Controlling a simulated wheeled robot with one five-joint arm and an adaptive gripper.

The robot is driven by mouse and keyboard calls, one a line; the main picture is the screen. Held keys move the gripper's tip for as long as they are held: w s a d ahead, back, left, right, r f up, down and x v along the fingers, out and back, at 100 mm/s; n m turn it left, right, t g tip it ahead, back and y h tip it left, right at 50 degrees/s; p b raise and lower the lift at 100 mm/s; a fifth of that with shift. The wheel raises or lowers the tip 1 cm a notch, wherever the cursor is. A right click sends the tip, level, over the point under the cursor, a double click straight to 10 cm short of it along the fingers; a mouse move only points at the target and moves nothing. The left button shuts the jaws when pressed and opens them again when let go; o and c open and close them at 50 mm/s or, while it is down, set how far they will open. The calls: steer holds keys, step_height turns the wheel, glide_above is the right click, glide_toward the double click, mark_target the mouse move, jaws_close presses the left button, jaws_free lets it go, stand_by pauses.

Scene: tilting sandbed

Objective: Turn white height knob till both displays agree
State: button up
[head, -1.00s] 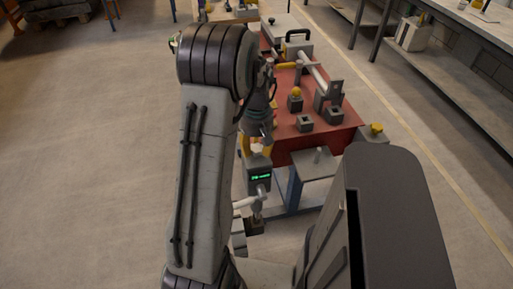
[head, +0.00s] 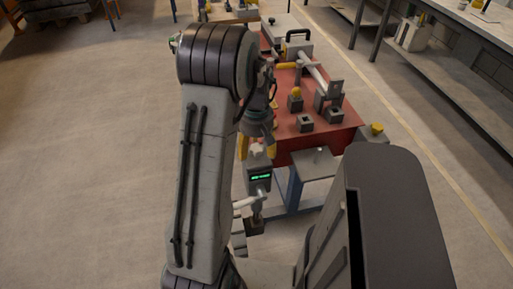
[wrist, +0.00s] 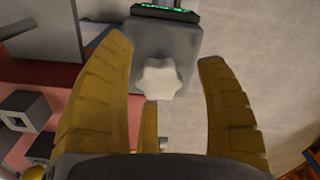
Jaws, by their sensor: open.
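The white knob (wrist: 158,79), star-shaped, sits on a grey box (wrist: 170,42) in the wrist view, between the two yellow fingers of my gripper (wrist: 175,62). The fingers are apart and I see a gap on both sides of the knob. A green lit display (wrist: 165,10) shows at the top edge, its digits unreadable. In the head view the grey box carries a green display (head: 260,177), and the white knob (head: 256,151) sits on top, just below my gripper (head: 249,147). I cannot make out a second display.
A red table (head: 292,138) holds several grey blocks, one with a yellow ball (head: 296,92). A grey plate (head: 312,164) stands near the box on the right. The floor to the left is clear.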

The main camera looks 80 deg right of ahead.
mark_target(257, 147)
step_height(257, 147, up, 12)
stand_by(0.8)
stand_by(0.8)
